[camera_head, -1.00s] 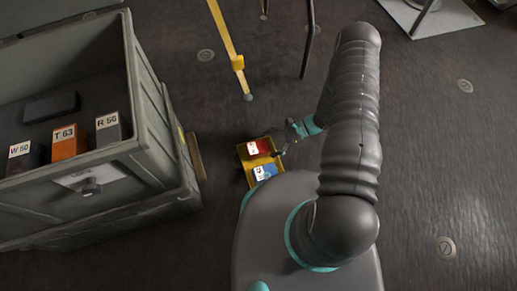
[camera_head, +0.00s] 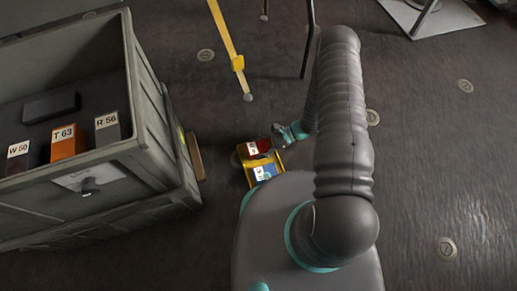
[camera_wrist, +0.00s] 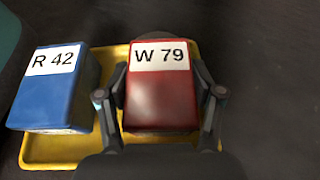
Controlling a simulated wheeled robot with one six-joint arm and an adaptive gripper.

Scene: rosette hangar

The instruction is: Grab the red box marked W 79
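The red box marked W 79 (camera_wrist: 161,95) sits upright in a yellow tray (camera_wrist: 60,155), to the right of a blue box marked R 42 (camera_wrist: 48,100). My gripper (camera_wrist: 161,84) has one finger on each side of the red box, very close to its sides. I cannot tell whether the fingers touch it. In the head view the red box (camera_head: 256,148) lies at the far part of the tray (camera_head: 249,178). My gripper (camera_head: 271,147) reaches it from the right and partly covers it. The blue box (camera_head: 266,172) stands nearer to me.
A large grey crate (camera_head: 150,150) stands at the left, holding boxes marked W 50 (camera_head: 22,155), T 63 (camera_head: 68,142) and R 56 (camera_head: 112,127). A yellow post (camera_head: 225,40) and a dark pole (camera_head: 307,40) stand beyond the tray.

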